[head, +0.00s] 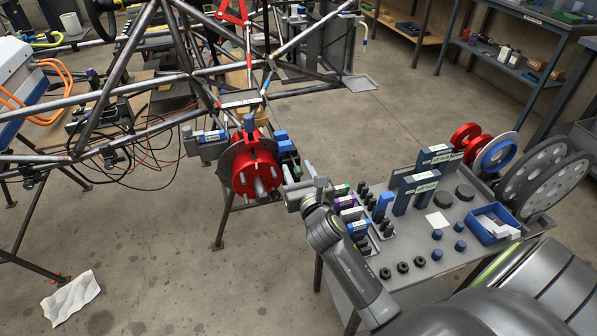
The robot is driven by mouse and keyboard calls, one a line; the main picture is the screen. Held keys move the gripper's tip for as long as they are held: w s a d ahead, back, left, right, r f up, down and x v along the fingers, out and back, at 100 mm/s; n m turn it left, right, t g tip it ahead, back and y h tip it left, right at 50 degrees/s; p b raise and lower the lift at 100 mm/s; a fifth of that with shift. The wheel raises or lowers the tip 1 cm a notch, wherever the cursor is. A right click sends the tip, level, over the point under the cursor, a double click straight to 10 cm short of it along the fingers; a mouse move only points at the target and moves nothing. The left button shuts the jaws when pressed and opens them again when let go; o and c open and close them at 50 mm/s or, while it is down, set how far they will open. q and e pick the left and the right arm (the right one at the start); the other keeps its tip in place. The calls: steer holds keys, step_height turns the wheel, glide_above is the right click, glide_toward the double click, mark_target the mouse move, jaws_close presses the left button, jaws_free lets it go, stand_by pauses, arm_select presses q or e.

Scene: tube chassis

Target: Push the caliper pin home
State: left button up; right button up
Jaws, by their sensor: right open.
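A red hub (256,176) with silver studs sits on a dark round disc at the corner of the tube chassis (150,85). A block with a blue top (281,139), perhaps the caliper, sits at the disc's upper right. My left gripper is not in view.
A grey cart (460,225) at right holds labelled blue blocks, dark nuts, a blue bin (493,223) and large grey discs (545,185). My right arm passes over its left edge. Cables hang under the chassis at left. A white cloth (71,297) lies on the open floor.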

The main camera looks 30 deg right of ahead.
mark_target(297, 168)
steer(key=shift+c, duration=0.4)
jaws_close()
steer(key=shift+p+x, duration=0.3)
steer(key=shift+x, duration=0.8)
steer(key=shift+w+d, duration=0.15)
steer(key=shift+w, duration=0.25)
steer(key=shift+o, duration=0.4)
jaws_free()
